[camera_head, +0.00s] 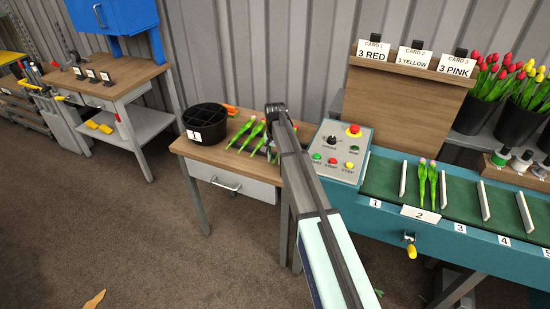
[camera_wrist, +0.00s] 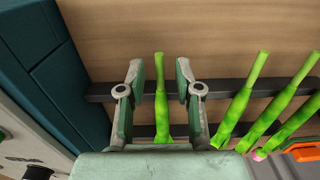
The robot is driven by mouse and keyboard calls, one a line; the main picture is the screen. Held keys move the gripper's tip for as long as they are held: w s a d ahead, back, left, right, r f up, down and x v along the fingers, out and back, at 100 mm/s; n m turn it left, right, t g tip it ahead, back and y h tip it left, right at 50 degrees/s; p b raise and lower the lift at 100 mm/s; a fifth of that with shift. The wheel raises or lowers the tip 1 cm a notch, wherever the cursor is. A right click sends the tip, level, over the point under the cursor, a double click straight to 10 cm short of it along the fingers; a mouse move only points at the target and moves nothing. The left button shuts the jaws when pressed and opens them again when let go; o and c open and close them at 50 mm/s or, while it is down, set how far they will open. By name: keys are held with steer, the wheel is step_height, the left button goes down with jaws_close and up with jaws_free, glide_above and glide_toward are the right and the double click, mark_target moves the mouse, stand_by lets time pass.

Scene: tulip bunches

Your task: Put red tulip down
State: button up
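In the wrist view my gripper (camera_wrist: 161,72) is open, with one finger on each side of a green tulip stem (camera_wrist: 160,110). Gaps show between the stem and both fingers. This tulip's bloom is hidden behind the gripper body, so I cannot tell its colour. Several more stems (camera_wrist: 238,105) lie to the right across the same dark strips (camera_wrist: 222,89); one shows a bit of pink-red bloom. In the head view the tulips (camera_head: 250,132) lie on the small wooden table (camera_head: 228,156), and my arm hides most of the gripper there.
A black divided bucket (camera_head: 204,125) stands left on the table. To the right are a control box (camera_head: 340,150) and a green conveyor (camera_head: 455,195) with white dividers. Two pink-tipped tulips (camera_head: 427,185) lie in slot 2. Cards read 3 RED, 3 YELLOW, 3 PINK.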

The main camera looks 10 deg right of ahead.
step_height(320, 180, up, 13)
steer(key=b, duration=0.3)
steer(key=shift+f, duration=0.1)
steer(key=s+f+n, duration=0.4)
steer(key=s+f, duration=1.6)
steer(key=s+f+n+g, duration=0.1)
steer(key=s+f+g, duration=0.1)
steer(key=s+f, duration=0.7)
steer(key=s+f+n+g, duration=0.1)
steer(key=s+f, duration=0.7)
steer(key=s, duration=1.3)
steer(key=s+f+g, duration=0.3)
steer(key=s+f, duration=0.6)
steer(key=s, duration=0.6)
steer(key=shift+f+n+g, duration=0.35)
steer(key=shift+n+g, duration=0.05)
